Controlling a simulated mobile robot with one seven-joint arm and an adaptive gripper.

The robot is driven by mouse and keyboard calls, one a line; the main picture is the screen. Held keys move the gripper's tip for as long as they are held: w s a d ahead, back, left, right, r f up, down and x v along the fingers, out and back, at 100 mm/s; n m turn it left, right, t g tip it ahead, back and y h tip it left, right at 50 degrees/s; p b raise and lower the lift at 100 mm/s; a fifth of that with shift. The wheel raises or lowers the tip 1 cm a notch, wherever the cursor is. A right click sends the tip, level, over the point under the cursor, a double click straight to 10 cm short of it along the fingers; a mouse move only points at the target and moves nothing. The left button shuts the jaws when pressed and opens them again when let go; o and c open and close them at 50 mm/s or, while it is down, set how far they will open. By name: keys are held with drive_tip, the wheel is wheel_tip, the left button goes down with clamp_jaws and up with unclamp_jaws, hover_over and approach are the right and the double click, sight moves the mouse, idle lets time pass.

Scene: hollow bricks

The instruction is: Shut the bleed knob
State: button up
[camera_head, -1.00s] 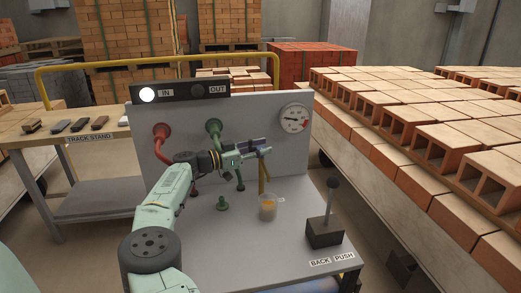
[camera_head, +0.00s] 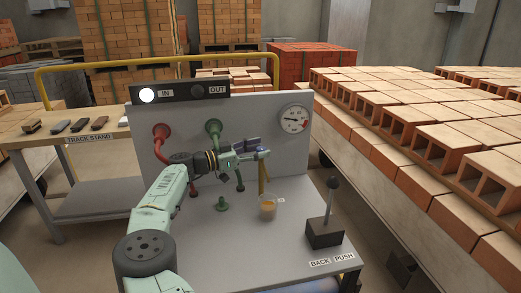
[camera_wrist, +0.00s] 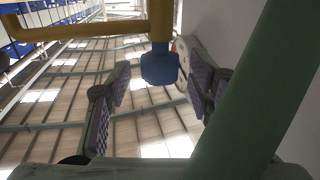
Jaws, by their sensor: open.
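The blue bleed knob (camera_wrist: 160,68) sits on the end of a short stem below a yellow pipe in the wrist view. My gripper (camera_wrist: 160,88) is open, with a purple-padded finger on either side of the knob in that view; I cannot tell whether the knob lies fully between the pads. No finger visibly touches it. In the head view my gripper (camera_head: 262,148) is in front of the grey panel, above the yellow pipe (camera_head: 262,177), and the knob is not clearly visible. A clear cup (camera_head: 268,207) with amber liquid stands below.
A green pipe (camera_head: 237,172) and a red pipe (camera_head: 166,147) stand close to my arm. A round gauge (camera_head: 294,119) is on the panel's upper right. A black lever (camera_head: 329,205) stands on the bench at right. Bricks (camera_head: 430,140) fill the right side.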

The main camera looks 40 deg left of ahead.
drive_tip(key=v, duration=1.1)
drive_tip(key=shift+a, duration=0.1)
